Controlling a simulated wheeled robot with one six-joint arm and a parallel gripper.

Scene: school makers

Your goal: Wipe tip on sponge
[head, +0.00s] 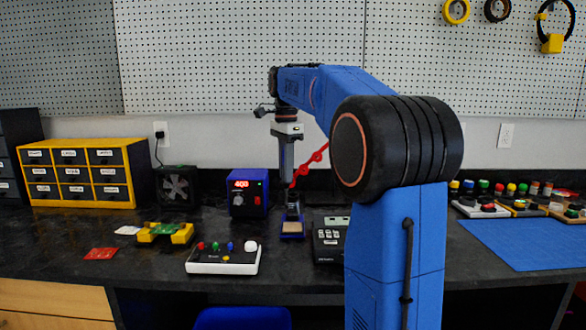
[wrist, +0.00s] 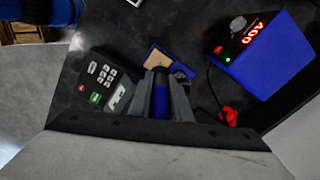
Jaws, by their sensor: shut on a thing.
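The sponge (head: 292,226) is a tan pad in a small blue tray on the dark bench, in front of the blue soldering station. It also shows in the wrist view (wrist: 157,58), just beyond the fingertips. My gripper (head: 290,186) points down above the stand area behind the sponge. Its fingers (wrist: 160,80) are shut on the blue handle of the soldering iron (wrist: 161,98). The iron's tip is hidden, and I cannot tell whether it is inside the stand or clear of it.
The soldering station (head: 248,193) reads 400, left of the sponge. A white button box (head: 223,258) lies in front left. A yellow holder (head: 166,233) and a fan (head: 176,186) are farther left. A blue mat (head: 525,243) lies right.

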